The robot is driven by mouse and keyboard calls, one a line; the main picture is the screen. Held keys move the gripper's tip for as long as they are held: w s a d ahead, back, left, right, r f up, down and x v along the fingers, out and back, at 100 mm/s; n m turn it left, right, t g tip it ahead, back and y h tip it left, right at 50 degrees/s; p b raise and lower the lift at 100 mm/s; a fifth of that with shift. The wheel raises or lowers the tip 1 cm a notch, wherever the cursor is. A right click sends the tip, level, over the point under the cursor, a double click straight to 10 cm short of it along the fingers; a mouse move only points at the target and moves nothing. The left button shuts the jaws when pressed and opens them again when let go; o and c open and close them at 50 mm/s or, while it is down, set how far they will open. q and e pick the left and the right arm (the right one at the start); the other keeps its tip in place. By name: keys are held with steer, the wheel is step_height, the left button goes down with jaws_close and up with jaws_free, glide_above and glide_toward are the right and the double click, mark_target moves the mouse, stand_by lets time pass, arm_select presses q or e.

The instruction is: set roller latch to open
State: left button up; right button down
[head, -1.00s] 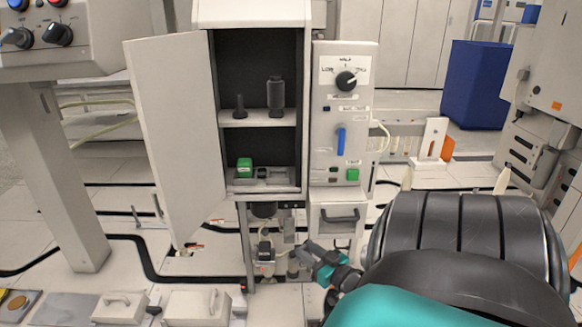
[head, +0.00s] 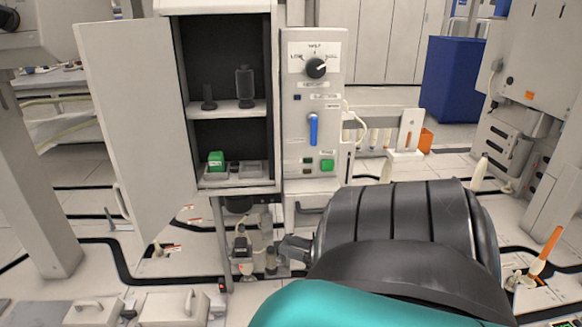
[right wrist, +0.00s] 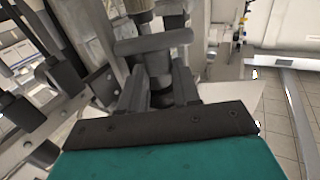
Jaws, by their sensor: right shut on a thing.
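My right gripper (head: 285,250) is low in front of the cabinet, beside a small mechanism (head: 242,250) below it; my own arm hides much of it. In the right wrist view, my right gripper (right wrist: 160,88) is shut on a dark T-shaped handle (right wrist: 153,44), its crossbar showing just beyond the fingertips. This handle seems to be part of the roller latch, but no label shows. I cannot tell whether the latch stands open or closed. My left gripper is not in view.
The cabinet (head: 228,190) stands with its door (head: 140,130) swung open to the left. A panel (head: 313,75) with a black knob and blue lever (head: 313,130) is to its right. Lidded boxes (head: 95,312) stand at lower left. A blue bin (head: 458,80) is behind.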

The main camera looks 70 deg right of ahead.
steer(key=shift+f, duration=0.1)
steer(key=c, duration=0.8)
jaws_free()
steer(key=shift+s, duration=0.1)
steer(key=s, duration=1.2)
steer(key=shift+s+a, duration=0.2)
steer(key=shift+s, duration=0.2)
